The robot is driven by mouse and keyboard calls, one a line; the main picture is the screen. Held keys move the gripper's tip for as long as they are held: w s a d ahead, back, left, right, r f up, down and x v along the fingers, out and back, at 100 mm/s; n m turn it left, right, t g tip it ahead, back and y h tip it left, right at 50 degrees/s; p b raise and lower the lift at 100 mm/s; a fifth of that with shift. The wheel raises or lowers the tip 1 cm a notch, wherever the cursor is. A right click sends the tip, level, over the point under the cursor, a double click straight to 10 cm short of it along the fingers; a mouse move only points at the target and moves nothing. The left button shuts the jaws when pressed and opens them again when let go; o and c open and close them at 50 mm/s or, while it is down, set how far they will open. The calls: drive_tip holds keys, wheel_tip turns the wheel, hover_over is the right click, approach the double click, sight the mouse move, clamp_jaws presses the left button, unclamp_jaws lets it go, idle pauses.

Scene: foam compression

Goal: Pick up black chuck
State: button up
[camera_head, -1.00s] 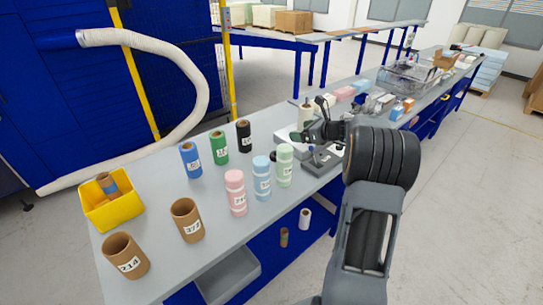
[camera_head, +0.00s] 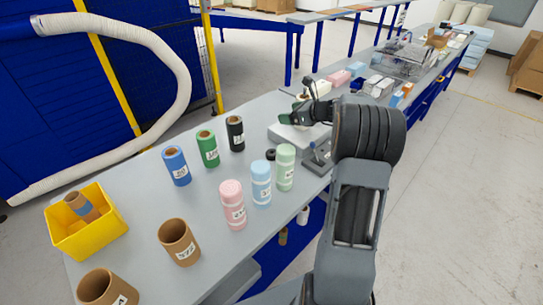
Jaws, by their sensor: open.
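The black chuck (camera_head: 235,133) is an upright hollow cylinder with a white label on the grey workbench (camera_head: 130,200). It stands at the right end of a row with a green one (camera_head: 208,148) and a blue one (camera_head: 176,166). My gripper (camera_head: 292,114) is open, to the right of the black chuck and apart from it, over the grey-white device on the bench. The gripper is small in this view and its fingers are partly hidden by my own arm.
Pink (camera_head: 232,205), light blue (camera_head: 261,184) and pale green (camera_head: 285,167) foam cylinders stand in front of the row. Brown tubes (camera_head: 179,242) and a yellow bin (camera_head: 86,222) are at the left. A grey scale-like device (camera_head: 318,158) sits near my arm.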

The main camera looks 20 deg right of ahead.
drive_tip(key=b, duration=1.9)
approach(274, 153)
drive_tip(key=x, duration=0.3)
drive_tip(key=shift+s+a+f, duration=0.1)
drive_tip(key=shift+s+a, duration=0.05)
drive_tip(key=shift+x, duration=3.8)
drive_tip(key=c, duration=1)
